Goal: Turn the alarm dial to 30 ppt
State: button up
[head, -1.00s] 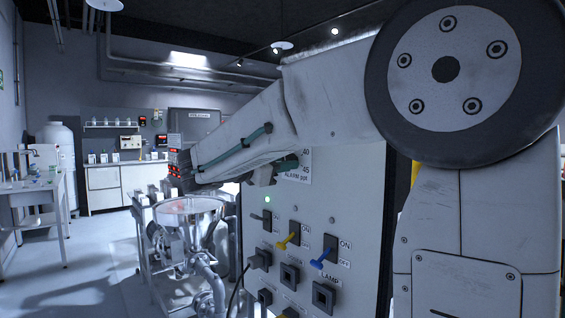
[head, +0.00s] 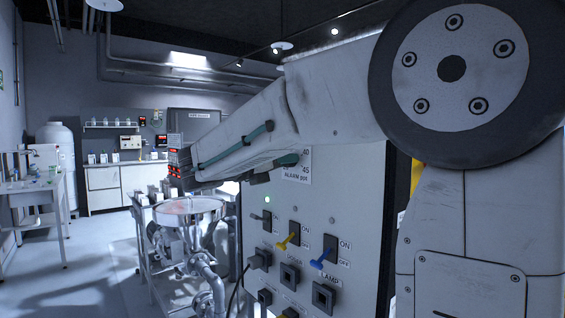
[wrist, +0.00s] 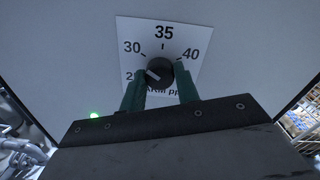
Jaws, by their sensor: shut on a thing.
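The alarm dial is a dark round knob (wrist: 160,71) on a white scale plate (wrist: 176,32) in the wrist view. The scale shows 30, 35 and 40, and a partly hidden number starting with 2 at the lower left. A pale pointer mark on the knob points to the lower left, towards that number and below 30. The green fingers of my gripper (wrist: 161,85) are shut on the knob from both sides. In the head view my arm hides the knob; the plate's right part (head: 298,168) shows 40, 45 and ALARM.
Below the dial, the panel (head: 318,215) carries switches with a yellow lever (head: 286,241) and a blue lever (head: 323,258), plus several square sockets. A green lamp (head: 267,199) is lit. A metal hopper (head: 190,206) stands left of the panel.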

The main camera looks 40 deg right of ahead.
dwell(0.3)
jog(key=o, duration=1)
jog(key=shift+c, duration=0.2)
jog(key=a, duration=0.8)
jog(key=shift+s, duration=0.2)
